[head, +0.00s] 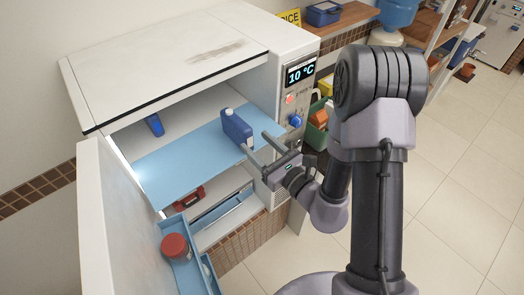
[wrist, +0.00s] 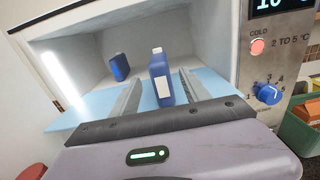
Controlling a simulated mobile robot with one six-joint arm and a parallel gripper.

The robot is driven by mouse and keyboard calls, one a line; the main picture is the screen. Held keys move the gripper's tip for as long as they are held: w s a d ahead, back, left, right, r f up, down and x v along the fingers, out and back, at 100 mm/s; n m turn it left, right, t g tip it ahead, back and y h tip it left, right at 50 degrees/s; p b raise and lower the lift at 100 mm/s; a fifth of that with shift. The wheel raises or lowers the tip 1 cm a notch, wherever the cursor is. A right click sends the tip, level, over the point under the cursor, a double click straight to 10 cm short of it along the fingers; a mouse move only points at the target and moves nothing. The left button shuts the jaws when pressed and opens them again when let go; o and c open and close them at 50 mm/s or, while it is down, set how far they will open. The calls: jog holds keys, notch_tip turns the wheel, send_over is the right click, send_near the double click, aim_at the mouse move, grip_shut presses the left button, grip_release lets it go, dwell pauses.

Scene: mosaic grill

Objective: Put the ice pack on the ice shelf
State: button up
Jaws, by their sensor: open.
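A blue bottle-shaped pack with a white cap (head: 237,128), which looks like the ice pack, stands upright on the light blue shelf (head: 175,165) inside the open white cooler. It also shows in the wrist view (wrist: 161,82). My gripper (head: 255,140) is open at the shelf's front right, its fingertips close to the pack. In the wrist view the pack appears between the two fingers (wrist: 160,77); I cannot tell whether they touch it. A second, smaller-looking blue item (head: 155,125) stands farther back left; it also shows in the wrist view (wrist: 120,67).
The cooler door (head: 115,215) is open at left, with a red-lidded container (head: 175,246) in its blue door rack. A red item (head: 188,198) lies in the lower compartment. The control panel (head: 297,95) reads 10 °C. The shelf's front left is clear.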

jog(key=shift+s+d+r, duration=0.15)
jog(key=shift+s, duration=0.2)
jog(key=shift+s+d+r, duration=0.1)
jog(key=shift+s, duration=0.25)
jog(key=s+a+r+n+g+y, duration=0.5)
jog(key=a+r+n+y, duration=0.1)
jog(key=a+r+n, duration=0.15)
jog(key=s+a+r+n+g+h, duration=0.25)
jog(key=s+n+g, duration=0.75)
jog(key=s, duration=0.5)
jog(key=s+d+f+n+t+h, duration=0.1)
jog(key=s+d+n+h, duration=0.3)
jog(key=d+n+h, duration=0.3)
jog(key=w+d+r+t+h, duration=0.3)
jog(key=d+t+h, duration=0.1)
jog(key=d, duration=0.5)
jog(key=shift+r+t, duration=0.4)
